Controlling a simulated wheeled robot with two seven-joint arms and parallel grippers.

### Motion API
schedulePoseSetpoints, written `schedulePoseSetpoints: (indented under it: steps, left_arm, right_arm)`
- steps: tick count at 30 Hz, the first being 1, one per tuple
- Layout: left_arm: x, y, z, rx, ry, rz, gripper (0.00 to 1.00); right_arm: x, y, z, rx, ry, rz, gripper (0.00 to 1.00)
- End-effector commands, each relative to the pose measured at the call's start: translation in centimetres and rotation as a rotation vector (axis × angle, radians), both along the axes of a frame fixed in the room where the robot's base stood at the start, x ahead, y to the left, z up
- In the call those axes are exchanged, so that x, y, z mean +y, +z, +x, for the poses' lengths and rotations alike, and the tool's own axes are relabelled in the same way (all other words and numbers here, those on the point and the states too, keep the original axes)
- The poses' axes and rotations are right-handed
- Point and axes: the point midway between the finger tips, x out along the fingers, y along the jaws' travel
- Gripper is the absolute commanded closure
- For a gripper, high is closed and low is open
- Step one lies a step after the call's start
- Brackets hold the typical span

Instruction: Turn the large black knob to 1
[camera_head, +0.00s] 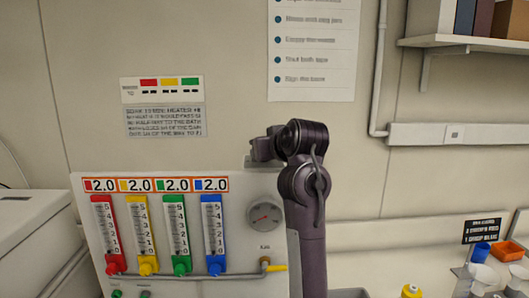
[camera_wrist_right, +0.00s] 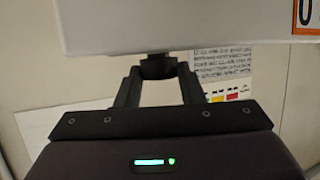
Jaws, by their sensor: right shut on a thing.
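The large black knob (camera_wrist_right: 157,67) shows as a dark round piece at the edge of the white panel box in the right wrist view. My right gripper (camera_wrist_right: 158,72) has its two fingers closed on it from both sides. The knob's markings and its setting cannot be read. In the head view my right arm rises in front of the panel (camera_head: 240,235), and my right gripper (camera_head: 258,150) is at the panel's upper right. The knob cannot be made out there. My left gripper is not in view.
The panel carries red, yellow, green and blue flow tubes (camera_head: 213,235), displays reading 2.0 and a round gauge (camera_head: 265,217). A yellow-handled valve (camera_head: 275,267) sits below the gauge. A shelf (camera_head: 465,42) is at upper right. Small containers (camera_head: 507,251) stand at lower right.

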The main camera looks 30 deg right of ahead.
Motion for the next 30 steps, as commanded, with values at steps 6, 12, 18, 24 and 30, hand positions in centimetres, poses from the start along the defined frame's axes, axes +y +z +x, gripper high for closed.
schedulePoseSetpoints:
  steps: [6,12,18,24,30]
  left_arm:
    - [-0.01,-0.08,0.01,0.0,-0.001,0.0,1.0]
    - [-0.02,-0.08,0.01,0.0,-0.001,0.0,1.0]
    - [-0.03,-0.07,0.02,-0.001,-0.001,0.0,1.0]
    - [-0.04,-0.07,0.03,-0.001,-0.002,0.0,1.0]
    - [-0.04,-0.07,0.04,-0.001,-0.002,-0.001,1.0]
  right_arm:
    - [-0.04,0.02,0.0,0.0,0.056,0.001,0.88]
    - [-0.1,0.06,-0.03,0.0,0.069,-0.002,0.88]
    - [-0.11,0.07,-0.04,0.0,0.068,-0.002,0.88]
    - [-0.11,0.09,-0.04,0.0,0.068,-0.002,0.52]
    - [-0.11,0.08,-0.02,0.0,0.068,-0.001,0.44]
